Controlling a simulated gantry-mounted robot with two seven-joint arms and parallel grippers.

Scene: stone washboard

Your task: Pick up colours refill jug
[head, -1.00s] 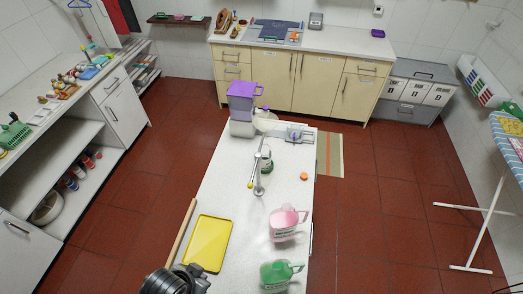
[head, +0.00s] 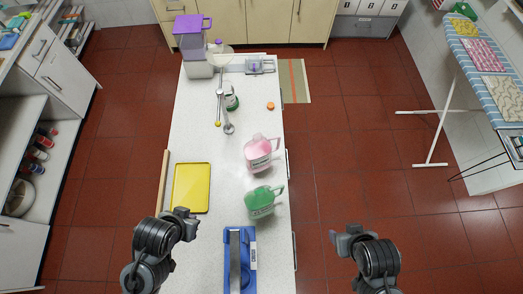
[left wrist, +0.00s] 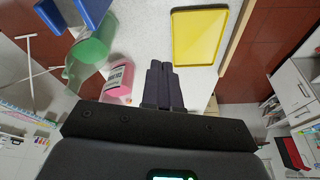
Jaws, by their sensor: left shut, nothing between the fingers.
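A pink jug (head: 260,154) and a green jug (head: 262,201), each with a handle and a label, stand on the white counter; the labels are too small to read, so I cannot tell which is the colours refill jug. My left gripper (head: 190,222) is at the counter's left side, left of the green jug and apart from it. In the left wrist view it is shut and empty (left wrist: 161,68), with the pink jug (left wrist: 118,82) and green jug (left wrist: 90,50) to its left. My right gripper (head: 340,236) is over the floor, right of the counter; its fingers are unclear.
A yellow tray (head: 191,188) lies near the left gripper, beside a wooden strip (head: 163,180).

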